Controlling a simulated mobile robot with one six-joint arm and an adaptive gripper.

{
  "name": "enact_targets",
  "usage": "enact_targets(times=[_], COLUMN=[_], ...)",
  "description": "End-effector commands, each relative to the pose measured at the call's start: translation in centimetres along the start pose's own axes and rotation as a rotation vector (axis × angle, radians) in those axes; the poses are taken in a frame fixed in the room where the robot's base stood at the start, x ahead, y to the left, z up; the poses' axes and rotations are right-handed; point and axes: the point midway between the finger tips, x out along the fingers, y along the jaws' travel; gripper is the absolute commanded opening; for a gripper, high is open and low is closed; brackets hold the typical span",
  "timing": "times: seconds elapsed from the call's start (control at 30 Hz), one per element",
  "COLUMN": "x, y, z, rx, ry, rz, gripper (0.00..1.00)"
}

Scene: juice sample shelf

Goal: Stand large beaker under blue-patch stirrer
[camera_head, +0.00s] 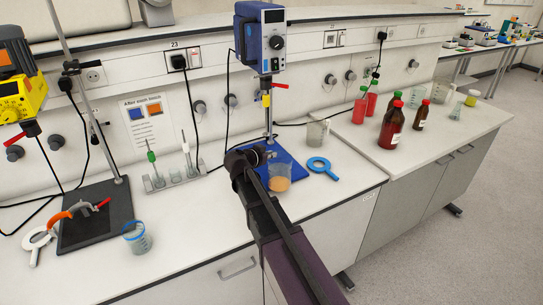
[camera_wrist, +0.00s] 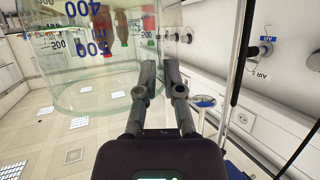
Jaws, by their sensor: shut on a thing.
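A large clear beaker (camera_head: 280,178) with a tan-orange layer low inside appears over the front part of a blue base plate (camera_head: 293,163). I cannot tell whether it touches the plate. A blue stirrer (camera_head: 262,40) is mounted above that plate; I cannot make out a separate patch on it. My gripper (camera_head: 262,157) is at the beaker's upper left side. In the wrist view, my gripper (camera_wrist: 158,72) is shut on the wall of the beaker (camera_wrist: 90,85), whose upside-down volume marks fill the upper left. The fingertips' contact is partly hidden.
A yellow stirrer (camera_head: 14,85) with a black base plate (camera_head: 95,215) stands left. Brown bottles (camera_head: 392,125) stand right. Bare bench lies left of my arm.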

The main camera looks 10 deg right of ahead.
Motion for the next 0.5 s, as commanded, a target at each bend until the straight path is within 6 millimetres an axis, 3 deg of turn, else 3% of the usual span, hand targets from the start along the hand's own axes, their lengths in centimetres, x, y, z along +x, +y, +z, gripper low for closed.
enact_targets(times=[0.5], x=[0.49], y=[-0.83], z=[-0.01], rx=[-0.001], ry=[0.002], rz=[0.0], gripper=[0.0])
